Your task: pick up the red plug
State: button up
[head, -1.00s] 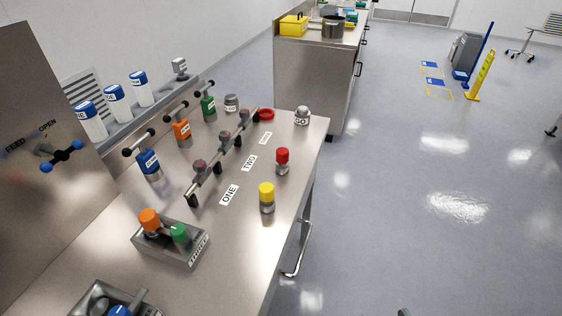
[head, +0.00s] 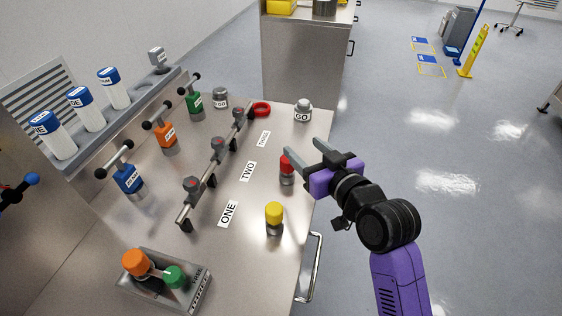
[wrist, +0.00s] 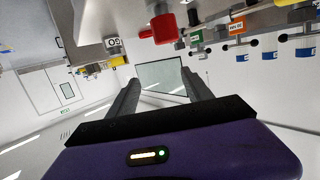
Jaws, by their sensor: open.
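The red plug (head: 286,165) stands upright on the steel bench near its right edge, a red cap on a grey metal base. My gripper (head: 304,150) is open and empty, with its fingers pointing left close to the plug. In the head view a finger overlaps the top of the plug; I cannot tell whether they touch. In the wrist view the red plug (wrist: 160,30) shows at the top, outside the space between the two open fingers (wrist: 158,92).
A yellow-capped plug (head: 274,216) stands nearer on the bench. A manifold bar with grey knobs (head: 217,148) lies left of the number labels. A grey GO knob (head: 303,111) is behind. A tray (head: 190,296) holds orange and green plugs. Open floor lies to the right.

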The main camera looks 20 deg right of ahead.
aim_at(281, 160)
jog(key=f, duration=0.1)
jog(key=a+f+n+g, duration=0.1)
jog(key=f, duration=0.1)
jog(key=a+f+g+y, duration=0.1)
jog(key=f, duration=0.1)
jog(key=shift+w+a, duration=0.1)
jog(key=shift+f+p+x, duration=0.25)
jog(key=shift+p+x, duration=0.05)
jog(key=shift+x, duration=1.6)
jog(key=shift+f+p+x, duration=0.25)
jog(key=shift+x, duration=1.65)
grip_shut()
